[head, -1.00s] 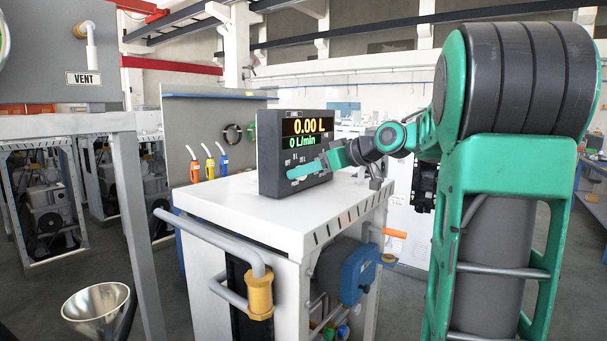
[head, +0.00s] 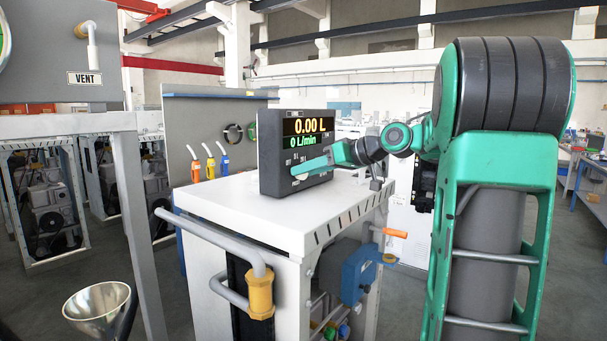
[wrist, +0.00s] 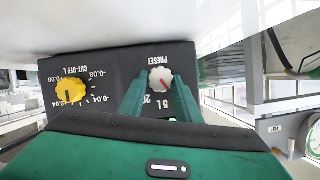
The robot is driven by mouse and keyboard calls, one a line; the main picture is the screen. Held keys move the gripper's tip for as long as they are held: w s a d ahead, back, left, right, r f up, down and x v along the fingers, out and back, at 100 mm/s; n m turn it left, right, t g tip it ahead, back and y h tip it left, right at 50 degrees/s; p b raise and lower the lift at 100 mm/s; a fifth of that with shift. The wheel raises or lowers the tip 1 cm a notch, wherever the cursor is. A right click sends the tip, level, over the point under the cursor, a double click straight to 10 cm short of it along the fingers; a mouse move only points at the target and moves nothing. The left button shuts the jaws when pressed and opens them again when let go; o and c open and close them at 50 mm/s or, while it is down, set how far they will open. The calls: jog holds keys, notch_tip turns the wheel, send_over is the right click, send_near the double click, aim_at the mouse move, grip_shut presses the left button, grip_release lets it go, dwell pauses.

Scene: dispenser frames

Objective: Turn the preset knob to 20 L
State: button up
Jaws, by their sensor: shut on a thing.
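The preset knob (wrist: 160,78) is a small pale knob with a red mark, under the upside-down word PRESET in the wrist view. My gripper (wrist: 161,84) is shut on it, one green finger on each side. A 5 L label shows between the fingers, and a 20 label is partly covered by one finger. I cannot tell exactly which label the red mark points to. In the head view, my gripper (head: 298,174) is at the lower front of the dark display unit (head: 265,165), hiding the knob. The screen (head: 308,126) reads 0.00 L and 0 L/min.
A yellow cut-off knob (wrist: 70,95) is beside the preset knob on the same panel. The display unit stands on a white cabinet (head: 235,205) with a grey handrail (head: 205,236). Colored nozzles (head: 210,163) hang behind. The cabinet top in front of the unit is clear.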

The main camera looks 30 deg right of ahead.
jog(key=m+y, duration=0.2)
jog(key=m, duration=0.1)
jog(key=d+m+y, duration=0.1)
jog(key=m, duration=0.1)
jog(key=shift+w+f, duration=0.1)
jog(key=shift+f, duration=0.15)
jog(key=m+y, duration=0.1)
jog(key=m, duration=0.2)
jog(key=m+y, duration=0.1)
jog(key=m, duration=0.1)
jog(key=shift+f+t+y, duration=0.3)
jog(key=shift+t, duration=0.1)
jog(key=shift+d+m, duration=0.1)
jog(key=shift+m, duration=0.2)
jog(key=o, duration=1.1)
jog(key=shift+w, duration=0.1)
jog(key=shift+c, duration=0.2)
jog(key=shift+v, duration=5.3)
